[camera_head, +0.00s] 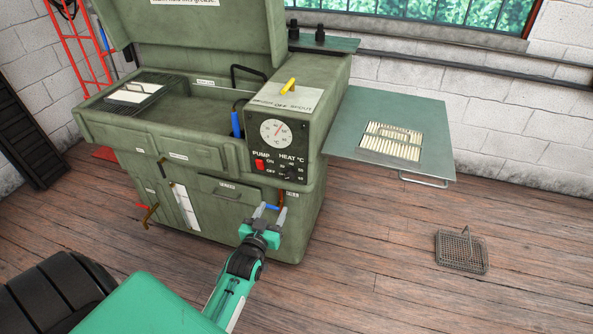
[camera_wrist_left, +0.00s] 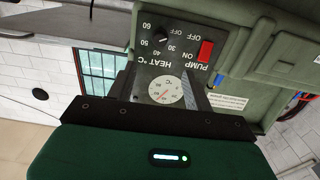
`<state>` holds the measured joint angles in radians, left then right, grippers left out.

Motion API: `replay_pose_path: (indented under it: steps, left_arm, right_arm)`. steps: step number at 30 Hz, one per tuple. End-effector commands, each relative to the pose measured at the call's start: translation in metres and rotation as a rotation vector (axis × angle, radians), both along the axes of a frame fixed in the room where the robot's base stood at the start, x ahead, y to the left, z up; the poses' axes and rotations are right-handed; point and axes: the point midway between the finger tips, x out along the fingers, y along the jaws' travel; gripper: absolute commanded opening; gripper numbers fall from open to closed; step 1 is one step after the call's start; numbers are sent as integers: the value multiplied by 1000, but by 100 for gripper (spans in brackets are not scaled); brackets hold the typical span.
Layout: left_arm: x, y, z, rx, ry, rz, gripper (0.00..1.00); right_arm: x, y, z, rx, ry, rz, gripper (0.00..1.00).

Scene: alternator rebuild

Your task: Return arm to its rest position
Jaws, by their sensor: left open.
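My left arm, teal and black, reaches up from the bottom of the head view. Its left gripper (camera_head: 263,216) is open with its fingers apart in front of the lower front of the green parts washer (camera_head: 225,213). I see nothing held between the fingers. In the left wrist view the washer's control panel (camera_wrist_left: 180,70) appears upside down beyond the fingers, with its round gauge and red pump switch (camera_wrist_left: 205,51). The panel also shows in the head view (camera_head: 265,158). My right gripper is not in view.
A green side shelf (camera_head: 350,120) with a slatted insert juts out on the right. A wire basket (camera_head: 462,252) stands on the wooden floor. A red hand truck (camera_head: 80,45) leans at the back left. The floor right of my arm is clear up to the basket.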

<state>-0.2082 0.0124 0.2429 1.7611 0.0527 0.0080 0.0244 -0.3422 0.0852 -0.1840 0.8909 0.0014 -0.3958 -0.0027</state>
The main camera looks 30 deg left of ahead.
Motion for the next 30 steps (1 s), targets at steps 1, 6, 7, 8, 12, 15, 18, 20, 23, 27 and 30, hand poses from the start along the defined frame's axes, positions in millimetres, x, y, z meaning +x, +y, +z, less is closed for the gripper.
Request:
replay_pose_path:
  steps: [1, 6, 7, 8, 12, 15, 18, 20, 23, 27, 30]
  left_arm:
    - [0, 0, 0, 0, 0, 0, 52]
    - [0, -1, -3, -2, 8, -2, 52]
    - [0, -2, -8, -3, 17, -4, 52]
    - [0, -4, -14, -6, 31, -8, 52]
    - [-9, -23, -76, -28, 167, -44, 52]
    - [-29, -45, -144, -46, 322, -83, 52]
    - [-61, -68, -211, -58, 481, -126, 52]
    - [-85, -81, -248, -62, 575, -150, 52]
    - [-134, -100, -305, -65, 733, -190, 52]
    - [-217, -121, -371, -59, 952, -244, 52]
    - [-283, -130, -408, -46, 1107, -281, 52]
  right_arm:
    - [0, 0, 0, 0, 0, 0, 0]
    - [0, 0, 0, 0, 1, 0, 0]
    - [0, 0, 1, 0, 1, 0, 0]
    - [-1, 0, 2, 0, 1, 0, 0]
    - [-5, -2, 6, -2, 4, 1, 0]
    - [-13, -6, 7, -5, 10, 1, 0]
    - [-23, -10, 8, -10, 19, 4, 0]
    - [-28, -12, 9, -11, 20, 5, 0]
    - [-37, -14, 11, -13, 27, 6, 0]
    - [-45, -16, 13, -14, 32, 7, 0]
    - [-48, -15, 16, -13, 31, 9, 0]
